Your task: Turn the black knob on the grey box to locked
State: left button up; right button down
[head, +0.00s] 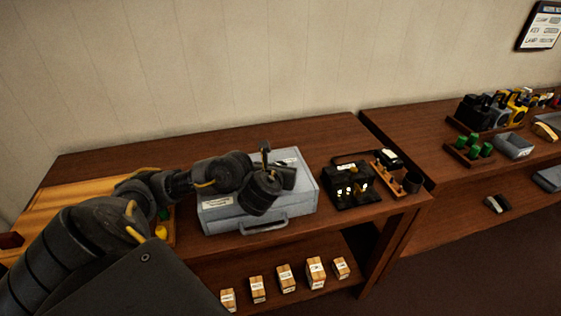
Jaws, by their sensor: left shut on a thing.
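The grey box (302,200) stands on the wooden bench, with white labels on it and a handle at its front. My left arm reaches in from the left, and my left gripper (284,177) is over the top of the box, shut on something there. The place of its grip fits the black knob, but the hand hides the knob, and I cannot read which way it points. My right gripper is not in view.
A black device (352,187) with several bright knobs stands right of the box, beside a small wooden rack (390,182). Several small labelled wooden blocks (286,278) sit on the shelf below. A second bench on the right holds bins and tools.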

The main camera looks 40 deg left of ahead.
pick_arm(q)
jog(key=shift+n+g+y+p, duration=0.5)
jog(key=shift+n+y+p, duration=0.1)
jog(key=shift+n+p, duration=0.1)
jog(key=o, duration=1)
